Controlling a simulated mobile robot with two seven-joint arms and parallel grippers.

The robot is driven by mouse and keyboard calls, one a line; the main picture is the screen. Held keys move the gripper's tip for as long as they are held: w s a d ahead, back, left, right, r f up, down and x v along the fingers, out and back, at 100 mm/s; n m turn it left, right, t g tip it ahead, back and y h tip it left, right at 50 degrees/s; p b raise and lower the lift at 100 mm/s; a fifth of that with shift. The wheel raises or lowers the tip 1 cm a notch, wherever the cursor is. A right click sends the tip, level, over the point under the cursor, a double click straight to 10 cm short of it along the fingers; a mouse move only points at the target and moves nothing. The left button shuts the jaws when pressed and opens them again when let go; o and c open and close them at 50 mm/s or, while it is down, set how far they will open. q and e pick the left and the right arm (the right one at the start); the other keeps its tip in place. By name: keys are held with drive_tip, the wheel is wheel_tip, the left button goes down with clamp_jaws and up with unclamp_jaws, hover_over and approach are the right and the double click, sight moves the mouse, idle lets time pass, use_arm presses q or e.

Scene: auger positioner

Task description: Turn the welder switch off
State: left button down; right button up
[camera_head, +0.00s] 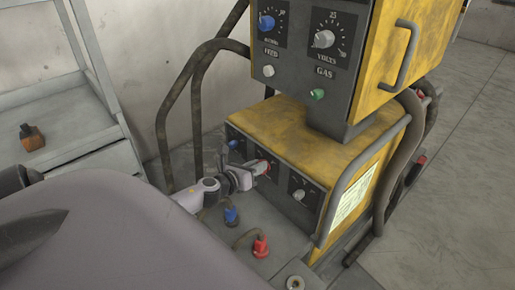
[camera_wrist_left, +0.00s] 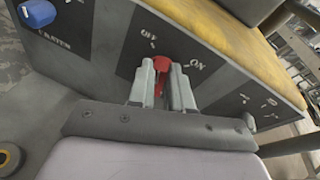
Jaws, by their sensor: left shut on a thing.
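The yellow and dark grey welder (camera_head: 318,138) stands in the middle of the head view. Its red switch (camera_wrist_left: 160,64) is on the lower front panel, between the OFF and ON labels in the left wrist view. My left gripper (camera_head: 255,170) reaches the lower panel from the left. Its two fingers (camera_wrist_left: 163,85) are shut around the red switch, one on each side. The fingers hide part of the switch, so its exact setting is hard to read. My right gripper is not in view.
A blue knob (camera_wrist_left: 38,13) sits left of the switch. Blue (camera_head: 231,215) and red (camera_head: 261,246) cable plugs stand below the panel. A grey shelf (camera_head: 75,145) with a small brown object (camera_head: 31,137) is at left.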

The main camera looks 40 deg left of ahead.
use_arm(q)
drive_tip(key=shift+a+f+n+h+p, duration=0.15)
drive_tip(key=shift+n+h, duration=0.35)
drive_tip(key=shift+n, duration=0.6)
drive_tip(key=shift+a+r+n+h+p, duration=0.1)
drive_tip(key=shift+a+n+h+p, duration=0.3)
drive_tip(key=shift+n, duration=0.7)
drive_tip(key=shift+d+f, duration=0.1)
drive_tip(key=shift+d, duration=0.05)
drive_tip(key=c, duration=1.1)
unclamp_jaws()
drive_tip(key=shift+o, duration=0.2)
drive_tip(key=v, duration=0.7)
drive_tip(key=shift+p, duration=0.45)
